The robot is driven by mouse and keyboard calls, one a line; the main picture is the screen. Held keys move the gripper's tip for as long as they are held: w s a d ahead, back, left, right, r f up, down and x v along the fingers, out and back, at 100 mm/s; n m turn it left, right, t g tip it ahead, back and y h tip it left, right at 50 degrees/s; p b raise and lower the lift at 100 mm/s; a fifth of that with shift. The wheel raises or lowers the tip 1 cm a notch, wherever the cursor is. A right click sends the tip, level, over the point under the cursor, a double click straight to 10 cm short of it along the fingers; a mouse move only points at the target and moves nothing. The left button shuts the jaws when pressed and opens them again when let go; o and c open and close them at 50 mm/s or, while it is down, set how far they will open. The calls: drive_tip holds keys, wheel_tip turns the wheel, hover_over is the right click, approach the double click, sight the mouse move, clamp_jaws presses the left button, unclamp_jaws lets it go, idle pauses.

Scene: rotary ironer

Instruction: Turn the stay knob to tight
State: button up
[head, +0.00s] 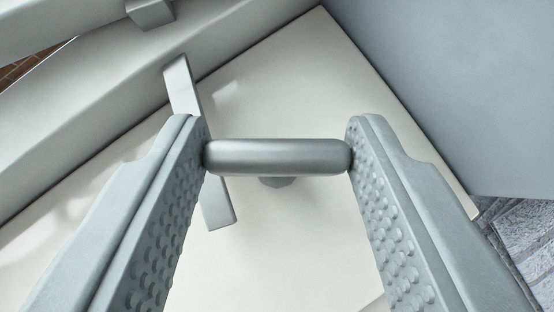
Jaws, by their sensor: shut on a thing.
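A grey metal knob (278,157), shaped like a rounded bar, lies crosswise in the middle of the head view. My gripper (278,150) is shut on it, with one textured finger against each end. A short dark stem shows just below the bar, in front of the pale panel. Any marking for tight is not visible.
A flat grey strip (190,100) stands slanted just behind and left of the knob, close to my left finger. A cream panel (290,75) lies behind. A long pale beam (110,95) crosses the upper left. A grey-blue surface (450,90) fills the upper right. Grey paving (520,235) shows at the right edge.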

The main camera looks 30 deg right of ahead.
drive_tip(key=m+g+h, duration=0.1)
drive_tip(key=m, duration=0.1)
drive_tip(key=m+g+h, duration=0.1)
drive_tip(key=m+g, duration=0.1)
drive_tip(key=m, duration=0.1)
drive_tip(key=shift+w+a+m+h, duration=0.2)
drive_tip(key=shift+w+m+h, duration=0.1)
drive_tip(key=shift+h, duration=0.1)
drive_tip(key=shift+w+m+g+h, duration=0.15)
drive_tip(key=shift+m+g+h, duration=0.45)
drive_tip(key=shift+m+g, duration=1.35)
drive_tip(key=shift+m+t, duration=0.25)
drive_tip(key=shift+m, duration=0.1)
drive_tip(key=o, duration=1)
drive_tip(key=shift+a, duration=0.1)
drive_tip(key=shift+r, duration=0.1)
drive_tip(key=v, duration=0.7)
drive_tip(key=shift+a+r, duration=0.1)
drive_tip(key=shift+a, duration=0.1)
